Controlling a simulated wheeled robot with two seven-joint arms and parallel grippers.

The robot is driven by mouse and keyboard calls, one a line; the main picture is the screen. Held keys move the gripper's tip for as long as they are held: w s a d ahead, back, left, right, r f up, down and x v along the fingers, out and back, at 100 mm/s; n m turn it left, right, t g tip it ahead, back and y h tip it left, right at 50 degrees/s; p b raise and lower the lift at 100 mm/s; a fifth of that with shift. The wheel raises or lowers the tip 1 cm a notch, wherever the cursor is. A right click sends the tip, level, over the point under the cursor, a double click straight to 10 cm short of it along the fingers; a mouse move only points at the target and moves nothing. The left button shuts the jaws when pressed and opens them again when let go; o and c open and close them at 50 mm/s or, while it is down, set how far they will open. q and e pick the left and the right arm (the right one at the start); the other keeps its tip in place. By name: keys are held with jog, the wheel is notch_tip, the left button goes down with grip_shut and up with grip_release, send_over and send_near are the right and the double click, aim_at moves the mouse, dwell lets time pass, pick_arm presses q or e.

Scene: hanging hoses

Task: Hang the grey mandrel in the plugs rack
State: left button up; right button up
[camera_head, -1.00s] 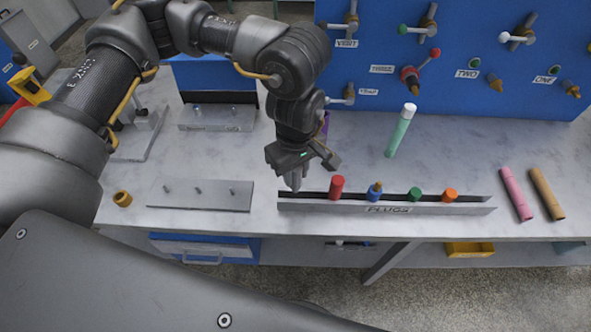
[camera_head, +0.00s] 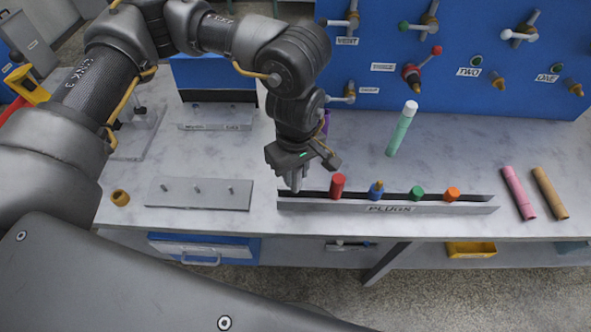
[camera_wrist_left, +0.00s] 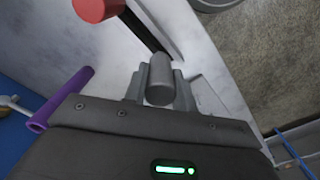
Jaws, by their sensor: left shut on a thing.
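The grey mandrel (camera_wrist_left: 160,80) is a short grey cylinder between the fingers of my left gripper (camera_wrist_left: 158,90) in the left wrist view. In the head view my left gripper (camera_head: 296,182) is shut on it, pointing down at the left end of the plugs rack (camera_head: 390,208). The rack is a long grey channel labelled PLUGS. It holds a red plug (camera_head: 337,186), a blue one (camera_head: 376,190), a green one (camera_head: 417,193) and an orange one (camera_head: 451,194). I cannot tell whether the mandrel's lower end is seated in the rack. My right gripper is not in view.
A teal tube with a white top (camera_head: 402,130) is behind the rack. Pink (camera_head: 518,193) and tan (camera_head: 550,193) tubes lie at the right. A grey plate with pegs (camera_head: 200,194) lies left. A blue valve panel (camera_head: 450,60) stands behind.

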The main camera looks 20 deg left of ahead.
aim_at(295, 181)
pick_arm(q)
jog(key=shift+f+b, duration=1.75)
jog(key=shift+f, duration=0.1)
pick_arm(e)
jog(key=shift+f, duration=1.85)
pick_arm(q)
jog(key=o, duration=1.1)
jog(key=shift+r, duration=0.1)
notch_tip(295, 181, up, 9)
jog(key=shift+r+b, duration=0.2)
jog(key=shift+b, duration=0.25)
jog(key=shift+r, duration=0.65)
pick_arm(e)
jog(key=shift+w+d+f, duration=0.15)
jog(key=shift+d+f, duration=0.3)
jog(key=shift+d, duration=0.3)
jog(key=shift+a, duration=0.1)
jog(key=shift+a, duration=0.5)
